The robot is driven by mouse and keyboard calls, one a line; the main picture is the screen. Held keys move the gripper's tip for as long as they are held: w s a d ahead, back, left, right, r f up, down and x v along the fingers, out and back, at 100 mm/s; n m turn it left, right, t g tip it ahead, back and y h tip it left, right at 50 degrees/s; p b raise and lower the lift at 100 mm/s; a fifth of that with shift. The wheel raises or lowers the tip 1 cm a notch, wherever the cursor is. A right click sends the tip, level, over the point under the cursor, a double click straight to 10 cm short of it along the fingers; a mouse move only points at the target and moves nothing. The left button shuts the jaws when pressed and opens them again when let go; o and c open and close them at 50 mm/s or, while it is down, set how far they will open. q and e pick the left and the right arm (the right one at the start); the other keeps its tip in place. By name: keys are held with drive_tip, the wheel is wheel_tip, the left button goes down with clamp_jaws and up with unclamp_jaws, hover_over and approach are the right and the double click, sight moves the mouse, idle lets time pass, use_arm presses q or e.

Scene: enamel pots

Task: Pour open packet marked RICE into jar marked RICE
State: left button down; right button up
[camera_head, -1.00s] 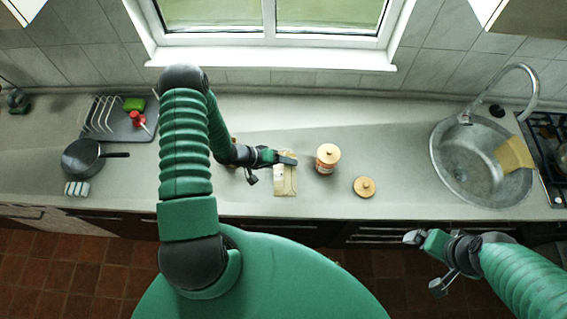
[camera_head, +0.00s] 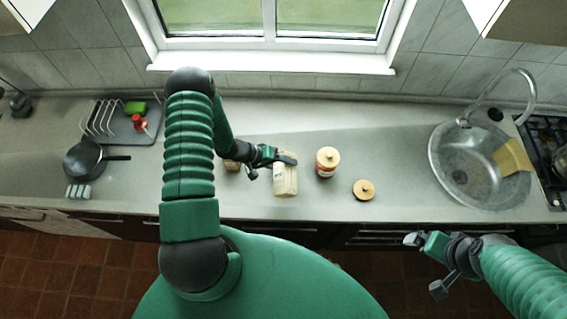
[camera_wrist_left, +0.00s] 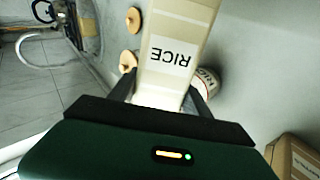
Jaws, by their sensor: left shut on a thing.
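My left gripper (camera_head: 284,159) is shut on a cream packet (camera_head: 286,182). In the left wrist view the packet (camera_wrist_left: 180,30) is close up, with a white label that reads RICE upside down. Its open end cannot be made out. A jar (camera_head: 327,168) with a reddish-brown label and a wooden knobbed top stands just right of the packet, apart from it. Part of a labelled jar (camera_wrist_left: 207,84) shows beside the packet in the left wrist view; its lettering is partly hidden. My right gripper (camera_head: 424,240) hangs in front of the counter, holding nothing visible; its jaw gap is unclear.
A knobbed wooden lid (camera_head: 364,188) lies right of the jar. A brown box (camera_wrist_left: 295,158) is near my left gripper. A sink (camera_head: 478,168) is at the right; a pan (camera_head: 84,158) and dish rack (camera_head: 108,116) are at the left.

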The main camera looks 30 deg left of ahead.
use_arm(q)
drive_tip(key=shift+w+a+r+g+p, duration=0.1)
drive_tip(key=shift+w+r+g+p, duration=0.1)
drive_tip(key=shift+g+p, duration=0.15)
drive_tip(key=shift+w+a+r+n+g+h, duration=0.15)
drive_tip(key=shift+w+r+n+g+h, duration=0.1)
drive_tip(key=shift+n+g+h, duration=0.3)
idle(0.4)
drive_tip(key=shift+r+t+y+p, duration=0.25)
drive_tip(key=shift+t+p, duration=0.05)
drive_tip(key=shift+p, duration=0.05)
drive_tip(key=shift+m+t+y, duration=0.4)
drive_tip(key=shift+m+t, duration=0.15)
drive_tip(key=shift+t, duration=0.15)
drive_tip(key=shift+s+r+m+t+y+b, duration=0.1)
drive_tip(key=shift+r+m+t+y+b, duration=0.15)
drive_tip(key=shift+t+b, duration=0.35)
drive_tip(key=shift+r+m, duration=0.1)
drive_tip(key=shift+m, duration=0.15)
drive_tip(key=shift+y, duration=0.25)
